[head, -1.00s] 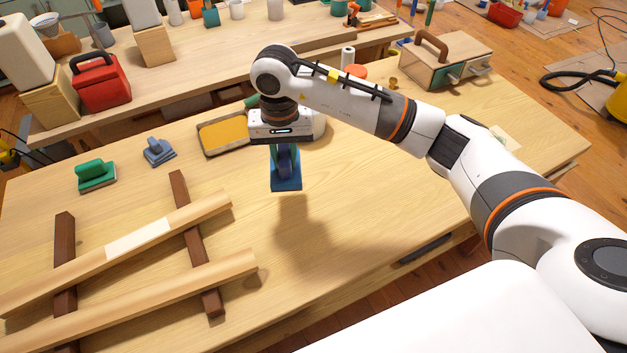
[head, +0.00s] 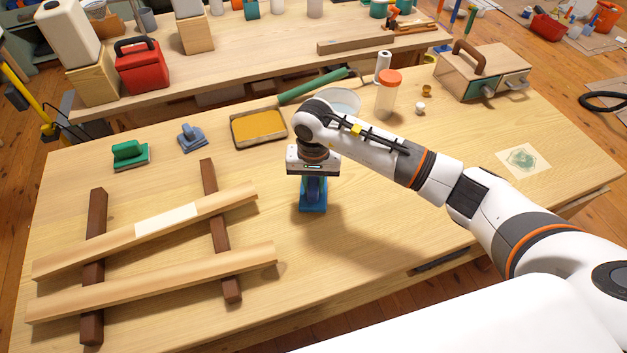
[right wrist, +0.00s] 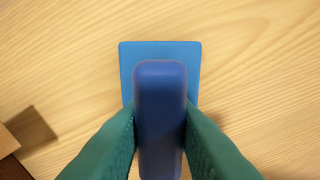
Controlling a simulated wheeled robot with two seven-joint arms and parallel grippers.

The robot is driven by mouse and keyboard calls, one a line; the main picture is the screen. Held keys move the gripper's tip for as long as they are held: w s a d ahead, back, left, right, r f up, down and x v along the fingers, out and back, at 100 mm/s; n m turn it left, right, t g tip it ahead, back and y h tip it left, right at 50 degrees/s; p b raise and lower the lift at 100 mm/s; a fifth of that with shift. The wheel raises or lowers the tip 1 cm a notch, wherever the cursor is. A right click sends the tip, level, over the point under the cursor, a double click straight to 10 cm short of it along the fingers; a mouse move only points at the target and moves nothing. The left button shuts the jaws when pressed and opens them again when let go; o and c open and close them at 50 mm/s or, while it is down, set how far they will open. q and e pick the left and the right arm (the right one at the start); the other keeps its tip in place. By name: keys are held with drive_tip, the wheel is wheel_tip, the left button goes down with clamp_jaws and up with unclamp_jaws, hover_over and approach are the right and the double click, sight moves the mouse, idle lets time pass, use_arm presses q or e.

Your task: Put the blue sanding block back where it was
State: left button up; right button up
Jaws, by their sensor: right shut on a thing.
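My right gripper (head: 313,183) is shut on the handle of the blue sanding block (head: 312,208), right of the two wooden rails. In the right wrist view, the green fingers (right wrist: 160,140) press on both sides of the block's dark blue handle (right wrist: 160,105). The block's flat light blue base (right wrist: 160,50) faces the table, level or nearly so. It is on the tabletop or just above it; I cannot tell which. My left gripper is not in view.
A green sanding block (head: 130,154) and a grey-blue one (head: 191,137) sit at the back left. A tray with yellow inside (head: 258,127) lies behind my gripper. Wooden rails (head: 155,281) rest on dark strips at left. The tabletop front right of the block is clear.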

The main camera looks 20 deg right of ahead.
sight(314, 180)
drive_tip(key=shift+f, duration=0.2)
drive_tip(key=o, duration=1)
drive_tip(key=shift+c, duration=0.2)
drive_tip(key=shift+r, duration=0.45)
wheel_tip(314, 180, up, 12)
drive_tip(key=b, duration=0.2)
drive_tip(key=shift+f+b, duration=0.2)
drive_tip(key=shift+b, duration=0.1)
